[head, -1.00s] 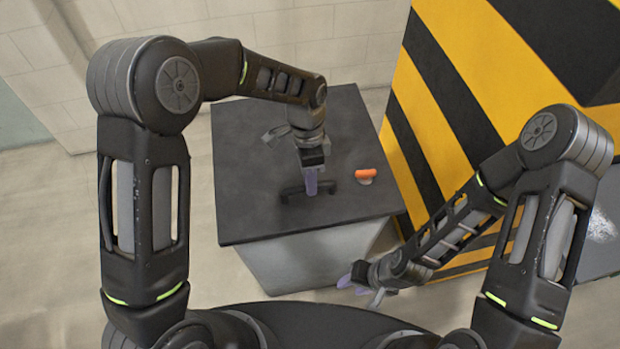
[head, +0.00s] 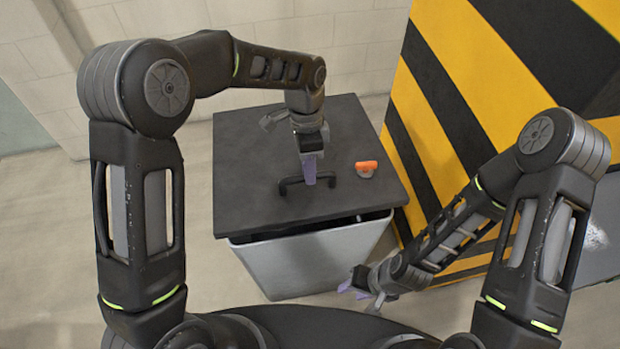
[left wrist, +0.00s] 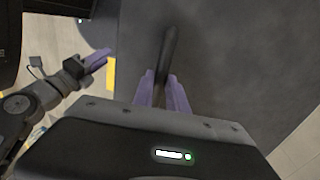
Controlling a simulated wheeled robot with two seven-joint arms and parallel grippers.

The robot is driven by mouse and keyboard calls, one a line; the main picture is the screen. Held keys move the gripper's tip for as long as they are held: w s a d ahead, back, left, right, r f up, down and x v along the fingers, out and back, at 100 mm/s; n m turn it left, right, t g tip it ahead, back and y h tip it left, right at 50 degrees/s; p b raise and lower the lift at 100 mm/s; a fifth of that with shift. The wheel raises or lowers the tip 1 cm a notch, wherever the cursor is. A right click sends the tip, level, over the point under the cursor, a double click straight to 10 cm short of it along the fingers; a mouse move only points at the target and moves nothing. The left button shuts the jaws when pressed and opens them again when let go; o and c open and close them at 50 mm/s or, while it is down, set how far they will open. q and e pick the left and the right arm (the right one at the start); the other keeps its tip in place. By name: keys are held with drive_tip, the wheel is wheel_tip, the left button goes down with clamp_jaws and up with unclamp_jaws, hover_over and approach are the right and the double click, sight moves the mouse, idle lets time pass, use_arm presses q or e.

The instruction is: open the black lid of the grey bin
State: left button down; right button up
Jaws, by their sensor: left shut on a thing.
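The black lid (head: 250,170) lies over the grey bin (head: 310,262) in the head view. Its front edge is raised, and a dark gap shows under it at the front right. The lid's black handle (head: 289,187) stands near the lid's front. My left gripper (head: 310,178) is shut on this handle, its purple fingers around the bar; the left wrist view shows the handle (left wrist: 168,50) between the fingers. My right gripper (head: 354,287) hangs low in front of the bin, apart from it; I cannot tell how far its fingers are spread.
A small orange and grey object (head: 366,168) rests on the lid, right of the handle. A yellow-and-black striped block (head: 450,110) stands close to the bin's right. A pale wall (head: 290,25) is behind. The floor left of the bin is clear.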

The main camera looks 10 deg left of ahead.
use_arm(q)
drive_tip(key=w+a+r+p, duration=0.3)
drive_tip(key=w+r+p, duration=0.3)
drive_tip(key=w+r, duration=0.3)
drive_tip(key=v, duration=0.4)
drive_tip(key=shift+s+a+r+p, duration=0.2)
drive_tip(key=shift+r+p, duration=0.1)
drive_tip(key=shift+r, duration=0.05)
drive_tip(key=c, duration=1.8)
unclamp_jaws()
drive_tip(key=o, duration=0.3)
drive_tip(key=shift+w+f, duration=0.25)
drive_tip(key=shift+w, duration=0.15)
drive_tip(key=shift+o, duration=0.8)
drive_tip(key=shift+s+d+r, duration=0.1)
drive_tip(key=shift+s+r, duration=0.05)
